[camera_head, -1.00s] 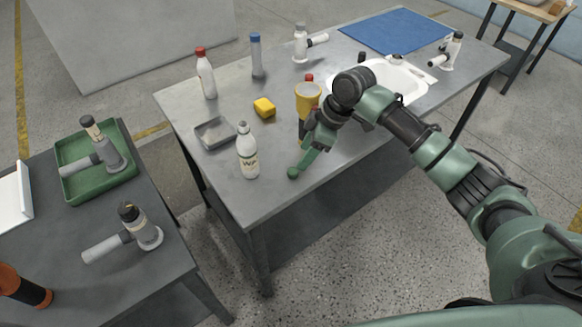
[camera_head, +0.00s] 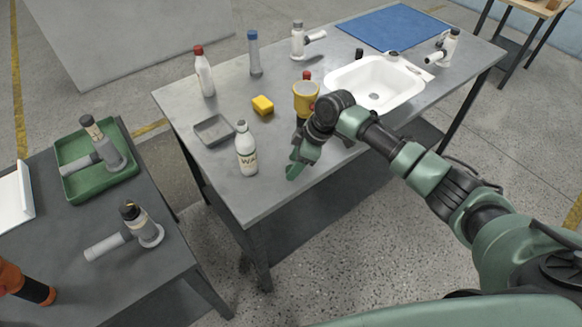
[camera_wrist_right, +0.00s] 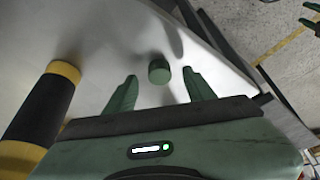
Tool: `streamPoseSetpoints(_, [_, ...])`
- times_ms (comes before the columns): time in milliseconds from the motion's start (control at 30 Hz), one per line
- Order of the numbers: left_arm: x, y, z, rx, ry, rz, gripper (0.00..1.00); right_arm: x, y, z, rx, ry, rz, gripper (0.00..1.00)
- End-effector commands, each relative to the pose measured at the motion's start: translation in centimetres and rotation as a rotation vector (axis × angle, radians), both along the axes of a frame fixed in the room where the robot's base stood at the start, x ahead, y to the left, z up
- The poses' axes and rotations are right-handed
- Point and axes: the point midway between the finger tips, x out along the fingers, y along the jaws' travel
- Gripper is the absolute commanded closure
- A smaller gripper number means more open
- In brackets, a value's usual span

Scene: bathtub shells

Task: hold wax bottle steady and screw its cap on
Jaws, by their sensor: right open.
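The white wax bottle (camera_head: 246,152) stands upright near the front edge of the grey workbench. Its narrow top looks dark grey, too small to make out. My right gripper (camera_head: 294,162) is open, low over the bench's front edge, right of the bottle and apart from it. In the right wrist view, a small round green cap (camera_wrist_right: 159,71) is on the pale bench top between the spread fingertips (camera_wrist_right: 160,78), not visibly gripped. The cap cannot be told from the green fingers in the head view.
A yellow and black cylinder (camera_wrist_right: 46,105) stands close by my right gripper. A grey tray (camera_head: 214,130), yellow sponge (camera_head: 263,105), red-capped bottle (camera_head: 204,75) and blue-capped bottle (camera_head: 254,55) stand on the bench. A white sink (camera_head: 400,85) is at right.

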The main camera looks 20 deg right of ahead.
Motion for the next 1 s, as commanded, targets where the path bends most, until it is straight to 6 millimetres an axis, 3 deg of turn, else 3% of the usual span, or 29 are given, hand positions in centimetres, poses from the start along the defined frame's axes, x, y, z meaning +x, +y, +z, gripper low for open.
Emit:
streamPoseSetpoints(133, [-0.32,0.03,0.12,0.001,0.005,0.0,0.46,0.14,0.39,-1.01,0.0,0.0,-0.001,0.46])
streamPoseSetpoints(433, [-0.37,0.04,0.06,0.0,0.006,0.0,0.46,0.15,0.35,-1.06,-0.001,0.0,0.0,0.46])
streamPoseSetpoints(467, [-0.37,0.04,0.06,0.001,0.006,0.0,0.46,0.15,0.35,-1.05,-0.001,0.0,0.0,0.49])
streamPoseSetpoints(600, [-0.37,0.04,0.07,0.0,0.006,0.0,0.46,0.16,0.34,-1.04,-0.001,0.0,0.0,0.88])
streamPoseSetpoints(667, [-0.37,0.04,0.07,0.001,0.006,0.0,0.46,0.16,0.34,-1.04,-0.001,0.0,0.0,1.0])
streamPoseSetpoints(1000, [-0.35,0.03,0.05,0.001,0.006,0.0,0.46,0.19,0.34,-0.78,0.0,-0.001,0.0,1.0])
